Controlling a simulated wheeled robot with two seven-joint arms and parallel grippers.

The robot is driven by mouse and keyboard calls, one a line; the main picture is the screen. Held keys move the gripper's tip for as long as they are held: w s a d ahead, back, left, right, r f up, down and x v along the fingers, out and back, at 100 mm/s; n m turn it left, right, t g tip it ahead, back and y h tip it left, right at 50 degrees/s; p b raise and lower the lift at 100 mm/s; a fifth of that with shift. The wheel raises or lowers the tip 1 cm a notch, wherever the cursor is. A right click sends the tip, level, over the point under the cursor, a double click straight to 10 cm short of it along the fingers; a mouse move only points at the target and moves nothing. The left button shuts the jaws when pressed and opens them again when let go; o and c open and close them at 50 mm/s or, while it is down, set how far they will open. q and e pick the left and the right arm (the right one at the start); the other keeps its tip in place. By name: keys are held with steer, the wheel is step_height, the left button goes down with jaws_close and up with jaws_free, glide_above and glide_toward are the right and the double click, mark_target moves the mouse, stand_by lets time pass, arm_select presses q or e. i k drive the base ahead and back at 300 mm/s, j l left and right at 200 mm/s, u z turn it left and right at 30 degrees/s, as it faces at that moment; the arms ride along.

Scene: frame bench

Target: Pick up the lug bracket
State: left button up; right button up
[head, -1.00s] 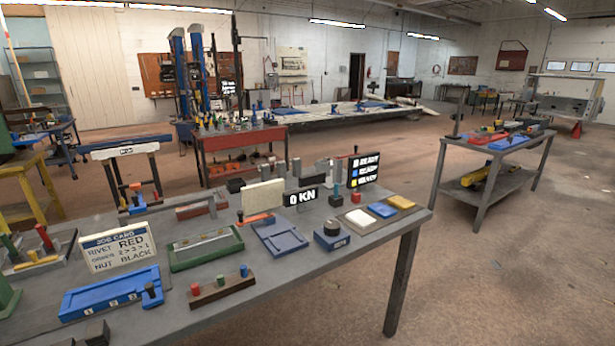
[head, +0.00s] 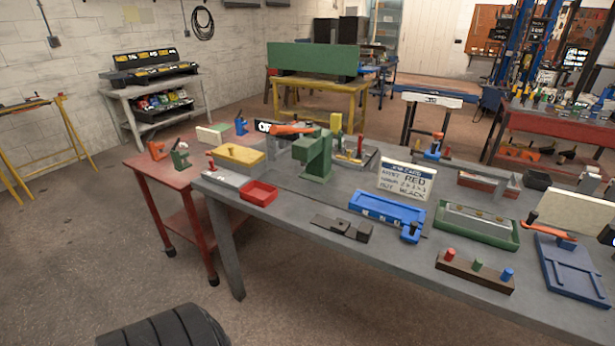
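No part is labelled as the lug bracket, and I cannot tell for sure which one it is. A dark grey metal piece (head: 343,227), a flat plate with raised blocks, lies flat near the front edge of the grey bench (head: 290,205) in the head view. It may be the bracket. A blue tray (head: 385,207) with a blue clamp-like piece (head: 410,232) at its right end lies just right of it. Neither of my grippers is in view, and nothing in view is held.
A green press-like stand (head: 316,155), a red bin (head: 259,193) and a job card (head: 406,180) stand on the bench. A green tray (head: 476,222) and a peg block (head: 474,270) lie to the right. A red cart (head: 170,175) adjoins left. A black tyre-like thing (head: 165,328) is at bottom left.

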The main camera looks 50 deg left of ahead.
mark_target(363, 234)
steer(key=u, duration=1.2)
